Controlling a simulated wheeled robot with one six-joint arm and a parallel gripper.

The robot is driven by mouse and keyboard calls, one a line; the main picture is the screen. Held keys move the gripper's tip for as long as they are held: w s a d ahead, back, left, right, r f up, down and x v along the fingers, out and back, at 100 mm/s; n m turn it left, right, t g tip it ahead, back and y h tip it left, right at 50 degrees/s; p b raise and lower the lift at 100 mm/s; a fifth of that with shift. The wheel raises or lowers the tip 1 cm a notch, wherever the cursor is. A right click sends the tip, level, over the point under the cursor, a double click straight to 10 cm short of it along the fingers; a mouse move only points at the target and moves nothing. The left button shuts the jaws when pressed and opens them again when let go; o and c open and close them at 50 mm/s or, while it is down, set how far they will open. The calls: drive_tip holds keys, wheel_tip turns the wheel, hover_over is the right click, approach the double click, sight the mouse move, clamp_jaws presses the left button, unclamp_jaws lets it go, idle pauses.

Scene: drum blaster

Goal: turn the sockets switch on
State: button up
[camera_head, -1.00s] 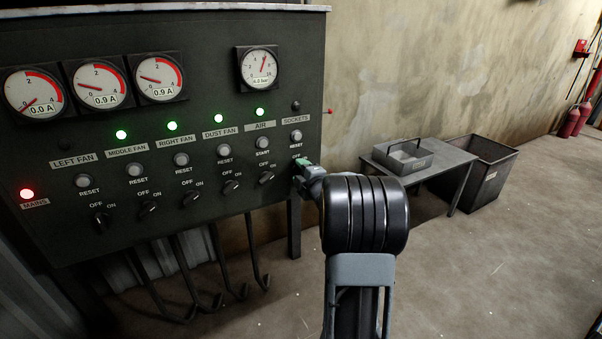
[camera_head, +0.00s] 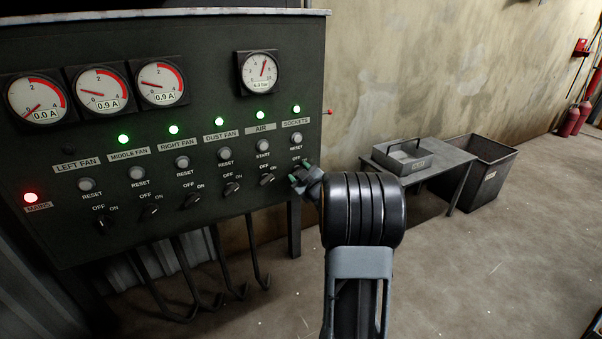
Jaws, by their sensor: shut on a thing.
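The sockets column is at the right end of the dark control panel (camera_head: 150,48), under the SOCKETS label (camera_head: 295,122). The sockets lamp (camera_head: 296,109) above that label glows green. My gripper (camera_head: 299,178) is at the sockets switch, below the reset button (camera_head: 296,138) of that column. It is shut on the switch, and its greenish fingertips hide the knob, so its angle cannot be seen. My dark arm extends from the lower right up to the panel.
Neighbouring switches, such as the air switch (camera_head: 267,179), sit close to the left. A small table (camera_head: 453,158) with a grey tray (camera_head: 403,166) and a dark bin (camera_head: 492,182) stand to the right.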

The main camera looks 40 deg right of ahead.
drive_tip(key=shift+m, duration=0.4)
drive_tip(key=o, duration=0.9)
drive_tip(key=shift+o, duration=0.2)
drive_tip(key=s+a+p, duration=0.1)
drive_tip(key=s+a, duration=0.1)
drive_tip(key=s, duration=1.1)
drive_tip(key=shift+s, duration=0.35)
